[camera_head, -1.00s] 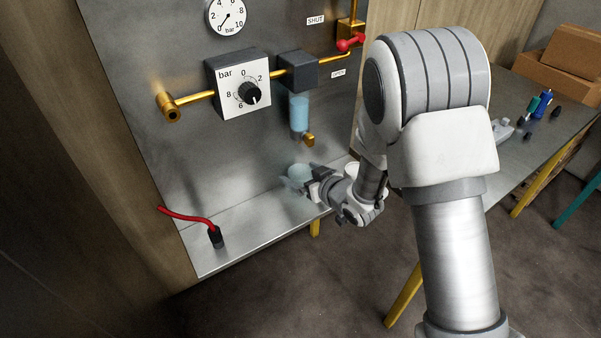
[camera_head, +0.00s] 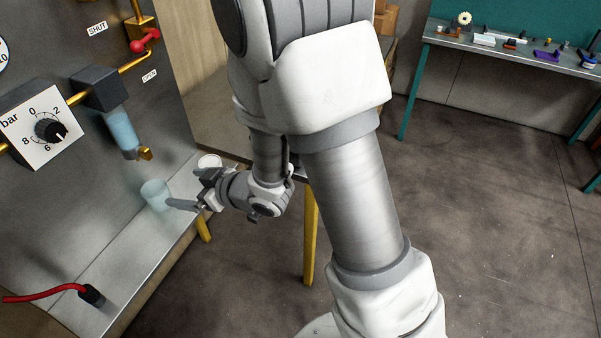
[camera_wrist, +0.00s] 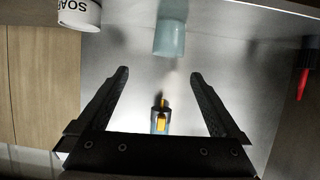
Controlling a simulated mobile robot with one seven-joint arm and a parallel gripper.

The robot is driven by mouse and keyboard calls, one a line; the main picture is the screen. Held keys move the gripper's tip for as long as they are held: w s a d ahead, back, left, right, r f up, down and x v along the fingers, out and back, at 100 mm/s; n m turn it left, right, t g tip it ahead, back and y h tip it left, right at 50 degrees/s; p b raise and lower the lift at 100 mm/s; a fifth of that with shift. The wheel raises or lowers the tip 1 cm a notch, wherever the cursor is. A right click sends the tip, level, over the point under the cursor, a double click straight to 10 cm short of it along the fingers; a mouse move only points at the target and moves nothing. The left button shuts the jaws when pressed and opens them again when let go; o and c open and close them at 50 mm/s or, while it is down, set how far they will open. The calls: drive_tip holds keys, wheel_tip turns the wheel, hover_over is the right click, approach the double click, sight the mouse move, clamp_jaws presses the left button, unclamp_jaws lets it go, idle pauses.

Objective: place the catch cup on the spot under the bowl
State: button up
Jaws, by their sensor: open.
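The catch cup (camera_head: 156,195), pale blue and translucent, stands upright on the steel shelf, roughly below the bowl (camera_head: 122,130) and its brass drain. My gripper (camera_head: 187,190) is open and empty, to the right of the cup and apart from it. In the wrist view, which is upside down, the cup (camera_wrist: 170,38) is beyond the open fingers (camera_wrist: 159,76), near the top. The bowl (camera_wrist: 161,124) with its yellow drain shows small between the finger bases. No marking of the spot is visible; the cup may cover it.
A white soap can (camera_wrist: 78,14) stands on the shelf (camera_head: 115,280) beside the cup. A red hose (camera_head: 45,294) with a black end lies at the shelf's left. The panel carries a regulator dial (camera_head: 50,130) and a red valve handle (camera_head: 144,42). The floor to the right is clear.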

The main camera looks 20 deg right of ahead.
drive_tip(key=d+r+m+t+h, duration=0.1)
drive_tip(key=d+r+m+h, duration=0.3)
drive_tip(key=d, duration=0.4)
drive_tip(key=d+r+m+h, duration=0.1)
drive_tip(key=d+r+h, duration=0.3)
drive_tip(key=d+r, duration=0.35)
drive_tip(key=s+d+r+m+g, duration=0.2)
drive_tip(key=s+d, duration=0.1)
drive_tip(key=s, duration=0.7)
drive_tip(key=s+d+r+m+g+h, duration=0.1)
drive_tip(key=s+d+r+m+g, duration=0.1)
drive_tip(key=s, duration=0.8)
drive_tip(key=shift+s+d+r+m+h, duration=0.15)
drive_tip(key=shift+d+r+m+h, duration=0.15)
drive_tip(key=shift+d+r, duration=0.45)
drive_tip(key=shift+d+f, duration=0.1)
drive_tip(key=shift+f, duration=0.05)
wheel_tip(320, 180, up, 3)
drive_tip(key=p, duration=0.2)
drive_tip(key=shift+f+p, duration=0.15)
drive_tip(key=shift+p, duration=0.25)
